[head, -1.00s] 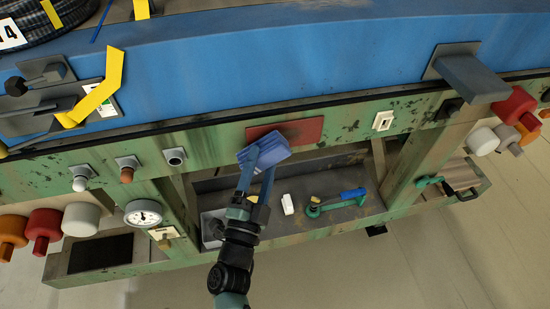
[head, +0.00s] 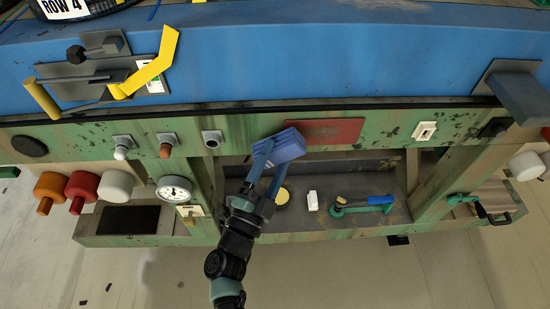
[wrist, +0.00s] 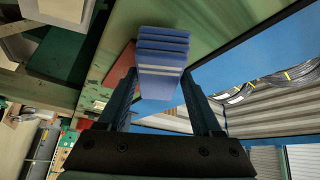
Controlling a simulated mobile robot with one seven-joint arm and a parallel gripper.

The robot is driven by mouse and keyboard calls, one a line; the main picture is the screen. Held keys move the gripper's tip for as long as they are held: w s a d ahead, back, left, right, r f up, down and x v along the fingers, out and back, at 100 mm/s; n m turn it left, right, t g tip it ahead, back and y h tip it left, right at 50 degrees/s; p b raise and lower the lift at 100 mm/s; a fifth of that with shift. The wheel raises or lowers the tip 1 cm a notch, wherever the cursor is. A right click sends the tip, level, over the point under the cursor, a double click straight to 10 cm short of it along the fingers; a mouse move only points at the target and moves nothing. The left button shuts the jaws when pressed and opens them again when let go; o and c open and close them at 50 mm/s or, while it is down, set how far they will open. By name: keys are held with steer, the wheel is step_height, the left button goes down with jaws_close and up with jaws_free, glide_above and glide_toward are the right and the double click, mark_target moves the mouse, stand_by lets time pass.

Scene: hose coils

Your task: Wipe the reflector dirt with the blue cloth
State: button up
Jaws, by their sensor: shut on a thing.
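The blue cloth (head: 287,147) is a folded pad held between the fingers of my gripper (head: 268,168). The wrist view shows the cloth (wrist: 163,60) with pale stripes between the two dark fingers (wrist: 165,108). The reflector (head: 330,131) is a red rectangle on the green beam. The cloth overlaps its left end in the head view; I cannot tell whether they touch. A darker smudge shows on the red face. Part of the reflector (wrist: 122,70) also shows left of the cloth in the wrist view, and the cloth hides some of it.
Below, an open shelf (head: 345,222) holds a white block (head: 312,201), a round yellow item (head: 283,197) and a green-and-blue tool (head: 362,205). Knobs, a port (head: 212,139) and a gauge (head: 174,189) stick out at left. A switch plate (head: 424,131) is at right.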

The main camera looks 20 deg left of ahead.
mark_target(299, 153)
steer(key=shift+w+a+b, duration=0.25)
steer(key=shift+w+b, duration=0.1)
steer(key=shift+w, duration=0.55)
stand_by(1.0)
steer(key=shift+w+d+b, duration=0.15)
steer(key=shift+w+d, duration=0.1)
steer(key=shift+d, duration=0.55)
steer(key=shift+w+d+b, duration=0.2)
steer(key=shift+w+d, duration=0.05)
steer(key=shift+d, duration=0.55)
steer(key=shift+w+d+b, duration=0.15)
steer(key=shift+w+d, duration=0.1)
steer(key=shift+d, duration=0.55)
steer(key=shift+w+d+b, duration=0.3)
steer(key=shift+d+b, duration=0.1)
steer(key=shift+d, duration=0.45)
steer(key=shift+w+d+b, duration=0.25)
steer(key=shift+d+b, duration=0.1)
steer(key=shift+d, duration=0.5)
steer(key=shift+w+d, duration=0.2)
steer(key=shift+d, duration=0.45)
steer(key=shift+d+b, duration=0.1)
steer(key=shift+b, duration=0.2)
